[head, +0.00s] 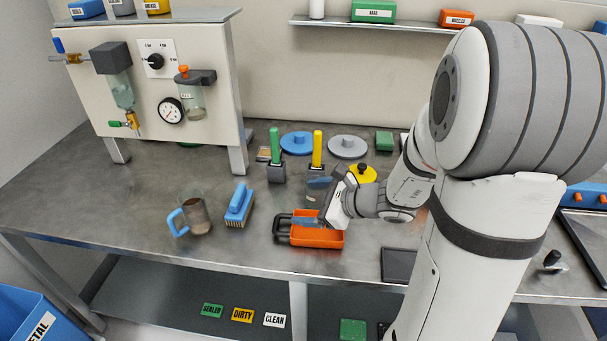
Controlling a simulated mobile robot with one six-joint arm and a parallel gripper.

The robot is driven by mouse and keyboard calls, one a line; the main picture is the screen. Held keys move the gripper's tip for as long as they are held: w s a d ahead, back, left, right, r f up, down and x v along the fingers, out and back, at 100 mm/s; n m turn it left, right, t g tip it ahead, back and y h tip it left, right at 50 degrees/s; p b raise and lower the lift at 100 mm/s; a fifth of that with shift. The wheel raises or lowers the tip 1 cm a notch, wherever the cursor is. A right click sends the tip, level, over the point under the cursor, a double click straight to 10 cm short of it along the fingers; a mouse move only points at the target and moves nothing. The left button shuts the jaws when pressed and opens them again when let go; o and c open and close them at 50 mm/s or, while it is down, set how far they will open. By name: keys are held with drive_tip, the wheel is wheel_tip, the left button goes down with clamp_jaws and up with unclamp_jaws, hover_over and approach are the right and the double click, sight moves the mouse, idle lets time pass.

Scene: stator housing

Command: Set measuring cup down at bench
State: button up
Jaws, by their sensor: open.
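The measuring cup (196,216) looks like a smoky see-through cup with a blue handle. It stands upright on the grey metal bench (130,205), left of centre near the front, with its handle towards the left. My gripper (308,203) is open over the orange tray (318,238), well to the right of the cup and apart from it. The fingers point left. No object shows clearly between them, though the fingertips are small in this view.
A blue brush (239,204) stands just right of the cup. Green-handled (275,155) and yellow-handled (317,150) tools, a blue disc (297,143) and a grey disc (347,147) are behind. A gauge panel (150,85) stands at the back left. The bench left of the cup is clear.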

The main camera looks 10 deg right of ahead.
sight(325, 190)
drive_tip(key=w+d+f+m+t+h, duration=0.1)
drive_tip(key=d+m, duration=0.1)
drive_tip(key=w+d+f+m+t+h, duration=0.1)
drive_tip(key=w+d+m, duration=0.1)
drive_tip(key=d+m, duration=0.1)
drive_tip(key=w+d+f+m+t+h, duration=0.1)
drive_tip(key=w+d+m, duration=0.1)
drive_tip(key=shift+d+f+m+t, duration=0.25)
drive_tip(key=shift+f+m+t, duration=0.05)
drive_tip(key=shift+m, duration=0.1)
drive_tip(key=shift+w+f, duration=0.2)
drive_tip(key=shift+w, duration=0.1)
drive_tip(key=x, duration=0.7)
drive_tip(key=shift+a+p, duration=0.3)
drive_tip(key=shift+p, duration=0.05)
drive_tip(key=c, duration=1.1)
drive_tip(key=shift+r, duration=0.15)
drive_tip(key=shift+c, duration=0.2)
